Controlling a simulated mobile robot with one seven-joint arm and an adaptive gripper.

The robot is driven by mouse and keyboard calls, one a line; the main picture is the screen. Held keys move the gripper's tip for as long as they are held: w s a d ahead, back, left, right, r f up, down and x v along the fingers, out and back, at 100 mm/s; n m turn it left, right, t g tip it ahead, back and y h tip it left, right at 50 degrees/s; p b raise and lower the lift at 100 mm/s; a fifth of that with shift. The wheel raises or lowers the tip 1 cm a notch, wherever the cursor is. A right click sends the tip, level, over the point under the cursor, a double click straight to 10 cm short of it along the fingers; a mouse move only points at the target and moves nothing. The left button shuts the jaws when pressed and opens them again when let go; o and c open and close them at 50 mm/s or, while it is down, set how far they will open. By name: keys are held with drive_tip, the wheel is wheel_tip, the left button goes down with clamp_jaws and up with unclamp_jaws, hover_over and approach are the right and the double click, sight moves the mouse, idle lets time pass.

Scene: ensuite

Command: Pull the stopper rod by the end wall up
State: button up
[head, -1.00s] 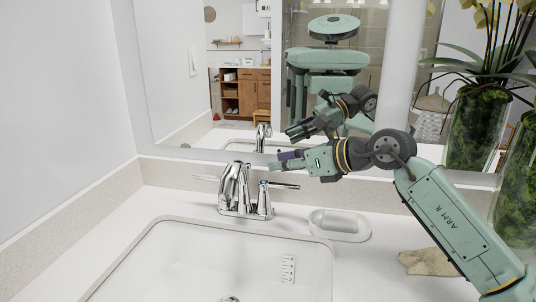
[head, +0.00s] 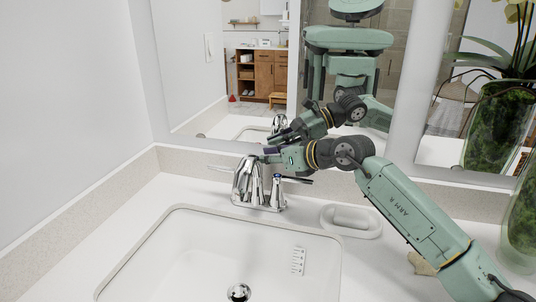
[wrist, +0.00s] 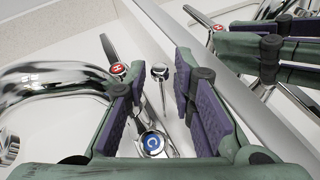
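The stopper rod (wrist: 160,73) shows in the wrist view as a thin chrome rod with a round knob, behind the tap and between the two handles. My gripper (wrist: 162,80) is open, its purple-padded fingers on either side of the knob in the picture, with gaps to both. I cannot tell whether the knob lies between the pads in depth. In the head view my gripper (head: 270,154) is behind and above the chrome tap (head: 246,182), near the mirror wall. I cannot make out the rod there.
The tap's spout (wrist: 50,80) curves close to the left finger; the red H (wrist: 118,69) and blue C (wrist: 152,143) handles are near. The backsplash and mirror (head: 265,100) rise just behind. A soap dish (head: 350,221) stands right of the tap; the sink (head: 190,260) is in front.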

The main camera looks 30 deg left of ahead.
clamp_jaws()
idle(0.3)
idle(0.5)
